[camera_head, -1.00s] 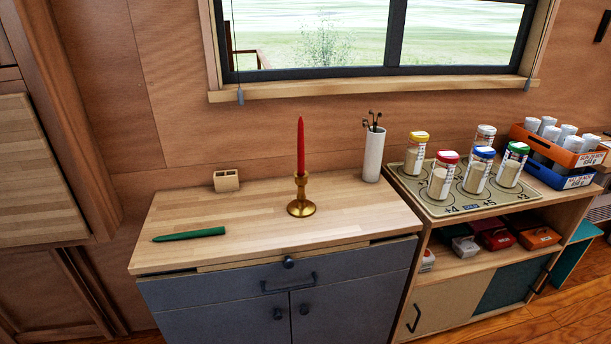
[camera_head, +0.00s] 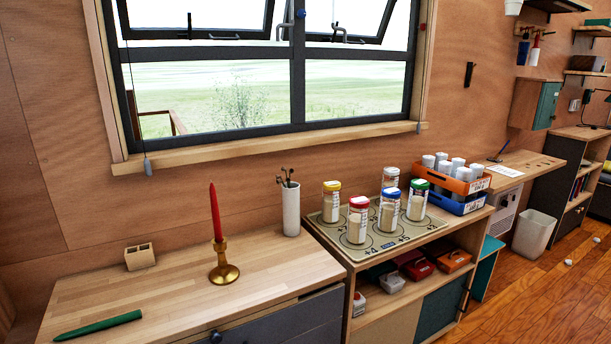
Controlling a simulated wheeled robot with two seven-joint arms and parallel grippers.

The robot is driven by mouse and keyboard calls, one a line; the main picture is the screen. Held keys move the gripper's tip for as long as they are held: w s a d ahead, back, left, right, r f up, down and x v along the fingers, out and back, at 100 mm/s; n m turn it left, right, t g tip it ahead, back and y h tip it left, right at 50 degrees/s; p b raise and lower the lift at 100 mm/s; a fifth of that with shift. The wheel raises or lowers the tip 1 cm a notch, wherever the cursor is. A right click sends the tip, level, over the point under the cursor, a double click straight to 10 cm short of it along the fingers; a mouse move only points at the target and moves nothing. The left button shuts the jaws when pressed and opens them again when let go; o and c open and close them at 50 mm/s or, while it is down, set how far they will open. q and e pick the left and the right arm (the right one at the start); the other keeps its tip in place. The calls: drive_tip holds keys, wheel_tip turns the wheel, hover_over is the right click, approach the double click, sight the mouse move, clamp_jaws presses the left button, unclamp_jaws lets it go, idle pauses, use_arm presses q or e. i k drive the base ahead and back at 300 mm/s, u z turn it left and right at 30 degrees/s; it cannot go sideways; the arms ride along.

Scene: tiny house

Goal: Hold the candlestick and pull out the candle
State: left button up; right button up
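A red candle (camera_head: 215,212) stands upright in a brass candlestick (camera_head: 223,272) on the wooden top of a cabinet (camera_head: 170,294), in the lower left of the head view. The candle's lower end is hidden inside the candlestick's cup. A green candle (camera_head: 98,326) lies flat on the same top, to the left and nearer. Neither of my grippers shows in the view.
A small wooden block with holes (camera_head: 139,256) and a white cylinder with dark sticks (camera_head: 291,209) stand behind the candlestick. On the right, a shelf unit carries a mat (camera_head: 338,245) with several jars and stacked crates (camera_head: 457,203).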

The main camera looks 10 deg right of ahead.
sight(216, 227)
drive_tip(key=z, duration=1.25)
drive_tip(key=i, duration=1.4)
drive_tip(key=u, duration=2.05)
